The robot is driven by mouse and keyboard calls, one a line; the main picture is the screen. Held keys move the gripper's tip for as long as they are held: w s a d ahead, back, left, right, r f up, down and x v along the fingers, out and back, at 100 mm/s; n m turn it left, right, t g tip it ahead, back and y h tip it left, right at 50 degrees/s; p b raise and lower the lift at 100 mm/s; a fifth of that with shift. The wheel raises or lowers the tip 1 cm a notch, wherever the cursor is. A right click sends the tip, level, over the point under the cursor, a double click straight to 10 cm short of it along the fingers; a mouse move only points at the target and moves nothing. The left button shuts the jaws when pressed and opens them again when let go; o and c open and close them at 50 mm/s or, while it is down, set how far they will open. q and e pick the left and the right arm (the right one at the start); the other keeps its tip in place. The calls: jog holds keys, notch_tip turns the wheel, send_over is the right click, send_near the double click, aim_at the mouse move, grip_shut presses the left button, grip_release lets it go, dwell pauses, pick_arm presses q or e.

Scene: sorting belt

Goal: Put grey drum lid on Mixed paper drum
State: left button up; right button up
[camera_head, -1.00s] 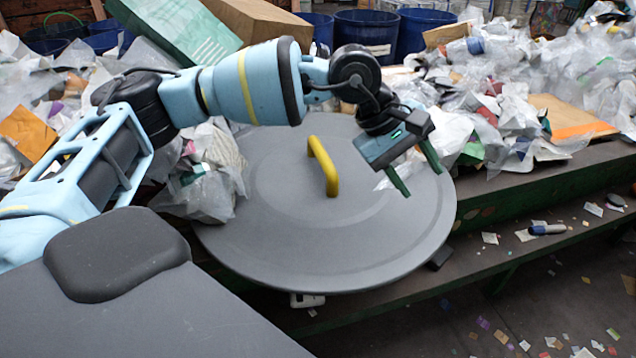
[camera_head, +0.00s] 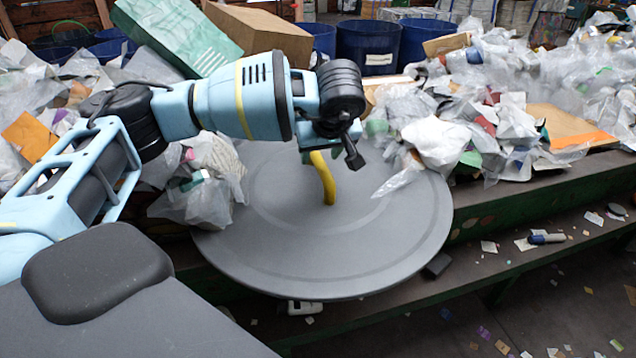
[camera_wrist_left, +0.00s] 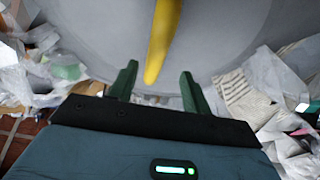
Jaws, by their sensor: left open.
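The grey drum lid (camera_head: 340,255) lies flat on the belt edge, a large round disc. Its yellow handle (camera_head: 328,185) stands at its middle, with its upper part hidden behind my left wrist in the head view. In the left wrist view the handle (camera_wrist_left: 162,40) runs down toward the space between the green fingers. Blue drums (camera_head: 368,40) stand behind the belt; I cannot read which is Mixed paper. My right gripper is not in view.
Crumpled paper and plastic (camera_head: 500,120) heap along the belt right of and behind the lid, and more plastic (camera_head: 205,180) touches its left side. Cardboard boxes (camera_head: 262,35) lie at the back. A marker-like item (camera_head: 547,239) lies on the lower ledge at right.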

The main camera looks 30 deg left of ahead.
aim_at(320, 159)
pick_arm(q)
jog(key=shift+f, duration=0.25)
jog(key=shift+w+x, duration=0.25)
jog(key=shift+x, duration=1.6)
jog(key=shift+w+x, duration=0.2)
jog(key=shift+x, duration=1.65)
jog(key=shift+r, duration=0.15)
jog(key=shift+c, duration=0.3)
grip_shut()
jog(key=shift+w+r, duration=0.1)
jog(key=shift+r, duration=0.1)
